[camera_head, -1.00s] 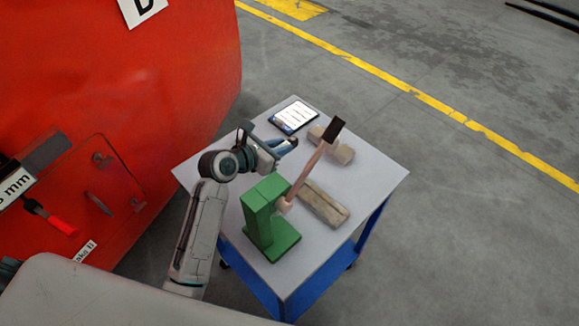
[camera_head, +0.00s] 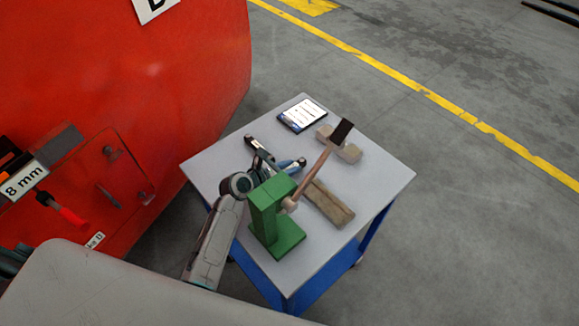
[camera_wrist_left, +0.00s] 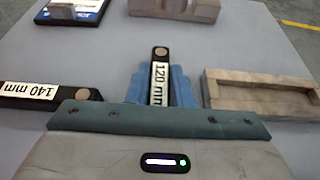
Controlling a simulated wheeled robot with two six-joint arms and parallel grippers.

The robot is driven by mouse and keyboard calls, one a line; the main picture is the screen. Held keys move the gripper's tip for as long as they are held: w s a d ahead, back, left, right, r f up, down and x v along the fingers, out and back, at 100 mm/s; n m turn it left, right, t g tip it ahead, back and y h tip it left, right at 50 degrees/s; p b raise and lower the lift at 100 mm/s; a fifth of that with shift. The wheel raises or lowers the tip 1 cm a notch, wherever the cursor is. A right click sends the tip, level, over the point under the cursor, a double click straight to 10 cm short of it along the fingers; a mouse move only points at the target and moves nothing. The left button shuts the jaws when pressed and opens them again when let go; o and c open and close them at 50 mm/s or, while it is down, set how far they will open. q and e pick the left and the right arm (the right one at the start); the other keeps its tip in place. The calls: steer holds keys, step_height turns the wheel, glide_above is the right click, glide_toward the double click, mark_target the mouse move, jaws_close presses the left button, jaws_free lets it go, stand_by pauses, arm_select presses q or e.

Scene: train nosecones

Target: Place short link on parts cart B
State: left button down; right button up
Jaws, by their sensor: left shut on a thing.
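The short link (camera_wrist_left: 160,75), black with a white "120 mm" label, is held between the blue fingers of my left gripper (camera_wrist_left: 160,90). Its rounded end with a metal disc points away from the gripper. In the head view the gripper (camera_head: 288,165) is low over the grey top of a blue-framed cart (camera_head: 225,158), behind a green stand. I cannot tell whether the link touches the top. My right gripper is out of view.
A wooden tray (camera_head: 328,203), a notched wooden block (camera_head: 348,153) and a tablet (camera_head: 302,115) also occupy the top. A large red body (camera_head: 190,70) stands at left.

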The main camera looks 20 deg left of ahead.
arm_select(q)
steer(key=c, duration=1.3)
jaws_free()
steer(key=shift+f, duration=0.1)
steer(key=shift+s+a+r, duration=0.2)
steer(key=shift+s+a, duration=0.05)
steer(key=shift+s, duration=0.1)
steer(key=b+v, duration=0.1)
steer(key=v, duration=0.9)
steer(key=shift+s+a+r+b, duration=0.15)
steer(key=shift+a+b, duration=0.05)
steer(key=shift+b, duration=0.1)
steer(key=shift+s+a+r, duration=0.1)
steer(key=shift+s+r, duration=0.1)
steer(key=shift+s, duration=0.05)
